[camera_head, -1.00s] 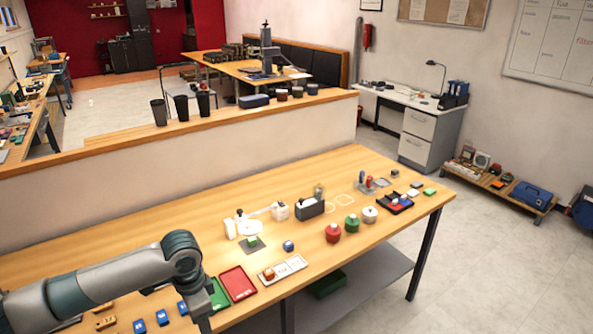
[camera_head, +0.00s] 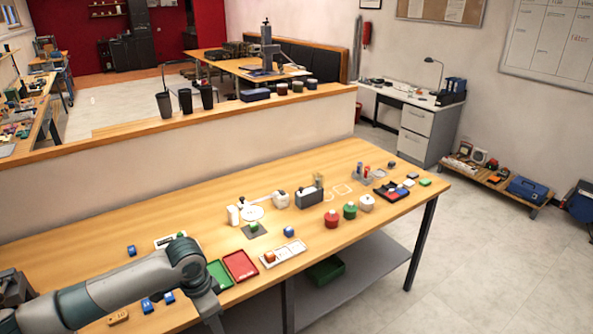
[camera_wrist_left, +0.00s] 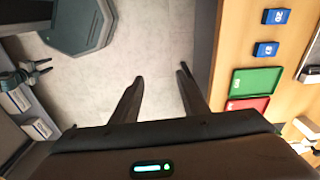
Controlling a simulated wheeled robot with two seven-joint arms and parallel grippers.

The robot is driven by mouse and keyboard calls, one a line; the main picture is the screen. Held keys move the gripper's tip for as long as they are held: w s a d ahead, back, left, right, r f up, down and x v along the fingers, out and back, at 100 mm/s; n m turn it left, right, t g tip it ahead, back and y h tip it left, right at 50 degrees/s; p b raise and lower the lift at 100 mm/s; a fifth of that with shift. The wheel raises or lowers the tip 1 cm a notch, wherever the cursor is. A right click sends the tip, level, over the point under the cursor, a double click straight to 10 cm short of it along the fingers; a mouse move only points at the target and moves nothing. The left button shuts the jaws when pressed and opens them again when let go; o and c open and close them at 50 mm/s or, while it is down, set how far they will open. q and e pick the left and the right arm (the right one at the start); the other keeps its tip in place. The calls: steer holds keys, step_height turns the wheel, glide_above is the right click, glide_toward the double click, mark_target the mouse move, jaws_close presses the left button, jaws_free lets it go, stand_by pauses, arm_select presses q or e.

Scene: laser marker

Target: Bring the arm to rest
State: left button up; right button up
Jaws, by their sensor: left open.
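My left arm comes in from the left in the head view and bends down at the front edge of the table (camera_head: 100,225). The left gripper's fingers are cut off or hidden at the lower edge there. In the left wrist view, my left gripper (camera_wrist_left: 160,88) is open and empty, its two fingers apart over the pale floor, beside the table edge. A green tray (camera_head: 220,274) and a red tray (camera_head: 240,265) lie close to the right of the arm. My right gripper is not seen for certain.
Blue blocks (camera_head: 147,305) lie beside the arm. A white tray with a reddish block (camera_head: 291,250), a red pot (camera_head: 331,218) and a green pot (camera_head: 350,210) stand farther right. The table's left rear is clear. A grey shelf (camera_head: 370,270) sits under the table.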

arm_select(q)
step_height(320, 180, down, 31)
steer(key=w+n+t+h+b, duration=0.1)
steer(key=n+t+b, duration=0.2)
steer(key=n+b, duration=0.3)
steer(key=s+a+f+b, duration=0.25)
steer(key=s+f, duration=0.45)
steer(key=f, duration=0.5)
steer(key=s+a+f+n+g+y+b, duration=0.1)
steer(key=s+a+f+n+b, duration=0.2)
steer(key=s+f, duration=1.6)
steer(key=s+f+b, duration=0.1)
steer(key=s+f, duration=0.2)
steer(key=s, duration=1)
steer(key=s+f+m+g+b, duration=0.1)
steer(key=s+f+b, duration=0.1)
steer(key=s, duration=1.2)
steer(key=shift+d+f+g+y, duration=0.3)
steer(key=shift+d+f+y, duration=0.05)
steer(key=shift+f+y, duration=0.1)
steer(key=shift+w+a, duration=0.1)
steer(key=shift+w, duration=0.05)
